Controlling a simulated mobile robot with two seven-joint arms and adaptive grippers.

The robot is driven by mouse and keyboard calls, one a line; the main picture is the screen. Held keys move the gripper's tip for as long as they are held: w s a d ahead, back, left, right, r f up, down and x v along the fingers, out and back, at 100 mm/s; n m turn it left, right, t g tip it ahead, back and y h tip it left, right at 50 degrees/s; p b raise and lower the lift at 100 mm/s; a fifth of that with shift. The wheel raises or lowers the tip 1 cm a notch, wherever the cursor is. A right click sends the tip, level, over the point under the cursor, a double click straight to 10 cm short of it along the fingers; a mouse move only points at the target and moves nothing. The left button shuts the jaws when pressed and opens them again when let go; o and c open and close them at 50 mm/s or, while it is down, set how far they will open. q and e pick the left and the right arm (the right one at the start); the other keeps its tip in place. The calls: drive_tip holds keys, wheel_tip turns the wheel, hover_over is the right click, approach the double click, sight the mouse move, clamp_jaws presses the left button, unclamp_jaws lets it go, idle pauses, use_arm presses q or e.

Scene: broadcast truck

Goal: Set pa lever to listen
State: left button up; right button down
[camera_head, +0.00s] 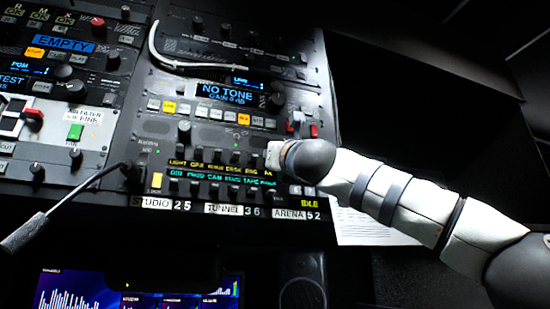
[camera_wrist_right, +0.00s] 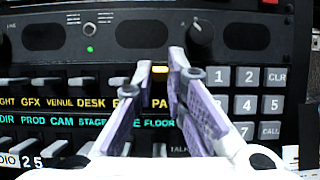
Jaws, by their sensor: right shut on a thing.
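The intercom panel (camera_head: 225,178) has rows of small levers under and over lit labels. In the head view my right gripper (camera_head: 272,156) is at the right end of the label row and covers that part. My left gripper is not in view.
A keypad (camera_wrist_right: 245,100) is just right of the fingers. Neighbouring levers (camera_wrist_right: 82,82) stand close on the left. A gooseneck microphone (camera_head: 25,232) reaches out front left. A white cable (camera_head: 190,66) crosses the upper panel. Paper (camera_head: 370,228) lies under my arm.

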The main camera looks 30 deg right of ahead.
drive_tip(key=shift+r+g, duration=0.3)
drive_tip(key=shift+g, duration=0.3)
drive_tip(key=c, duration=1.9)
unclamp_jaws()
drive_tip(key=v, duration=1.2)
drive_tip(key=shift+s+d, duration=0.1)
